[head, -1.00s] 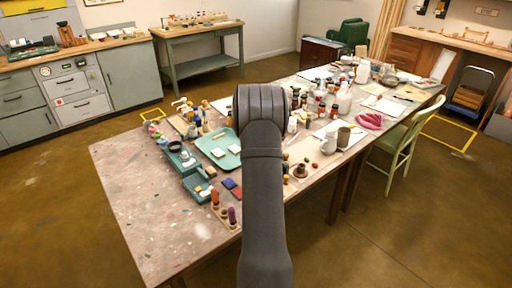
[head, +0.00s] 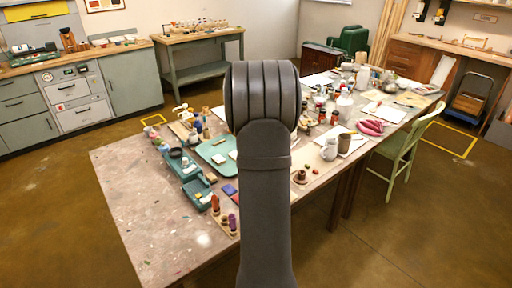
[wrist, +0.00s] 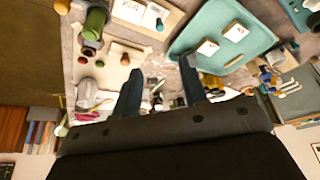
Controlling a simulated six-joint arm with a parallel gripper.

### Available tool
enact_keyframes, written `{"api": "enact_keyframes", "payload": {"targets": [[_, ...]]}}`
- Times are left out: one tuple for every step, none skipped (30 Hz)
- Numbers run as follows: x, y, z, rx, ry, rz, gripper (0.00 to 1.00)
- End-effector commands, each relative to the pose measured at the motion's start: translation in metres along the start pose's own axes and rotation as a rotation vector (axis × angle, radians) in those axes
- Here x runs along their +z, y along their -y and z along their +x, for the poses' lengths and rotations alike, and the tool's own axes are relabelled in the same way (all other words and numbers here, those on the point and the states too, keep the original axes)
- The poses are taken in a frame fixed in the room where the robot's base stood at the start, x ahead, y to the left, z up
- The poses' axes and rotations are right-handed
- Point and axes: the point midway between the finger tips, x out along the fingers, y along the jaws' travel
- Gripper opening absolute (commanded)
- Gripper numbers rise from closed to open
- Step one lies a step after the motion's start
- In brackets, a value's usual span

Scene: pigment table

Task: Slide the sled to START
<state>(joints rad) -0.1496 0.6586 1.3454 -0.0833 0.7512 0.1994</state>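A teal slide-like device (head: 190,180) lies on the left part of the table, with a dark round bowl (head: 175,153) at its far end. I cannot make out which part is the sled, and no START mark is readable. A teal piece (wrist: 297,12) shows at the upper right corner of the wrist view, possibly the same device. My gripper (wrist: 160,88) is open and empty above the table, fingers well apart. In the head view my own arm hides it.
A teal tray (head: 203,148) with pale blocks lies right of the device; it also shows in the wrist view (wrist: 190,42). A wooden rack with coloured sticks (head: 226,222) stands near the front edge. Bottles and jars crowd the table's far half. The table's left front (head: 140,210) is clear.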

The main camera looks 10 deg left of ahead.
Motion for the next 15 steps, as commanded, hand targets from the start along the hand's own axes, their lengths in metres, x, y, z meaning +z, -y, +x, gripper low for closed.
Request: {"api": "enact_keyframes", "payload": {"targets": [[0.000,0.000,0.000,0.000,0.000,0.000,0.39],[0.000,0.000,0.000,0.000,0.000,0.000,0.39],[0.000,0.000,0.000,0.000,0.000,0.000,0.39],[0.000,0.000,0.000,0.000,0.000,0.000,0.39],[0.000,0.000,0.000,0.000,0.000,0.000,0.39],[0.000,0.000,0.000,0.000,0.000,-0.001,0.39],[0.000,-0.001,0.000,-0.002,0.001,-0.004,0.39],[0.000,-0.001,0.000,-0.004,0.002,-0.010,0.39],[0.000,-0.003,0.001,-0.009,0.004,-0.024,0.39],[0.000,-0.004,0.001,-0.015,0.006,-0.040,0.39],[-0.001,-0.006,0.001,-0.023,0.009,-0.058,0.39],[-0.001,-0.009,0.002,-0.035,0.012,-0.089,0.39],[-0.001,-0.012,0.002,-0.046,0.014,-0.114,0.39],[-0.001,-0.014,0.002,-0.057,0.015,-0.141,0.39],[-0.002,-0.017,0.002,-0.072,0.016,-0.178,0.39]]}}
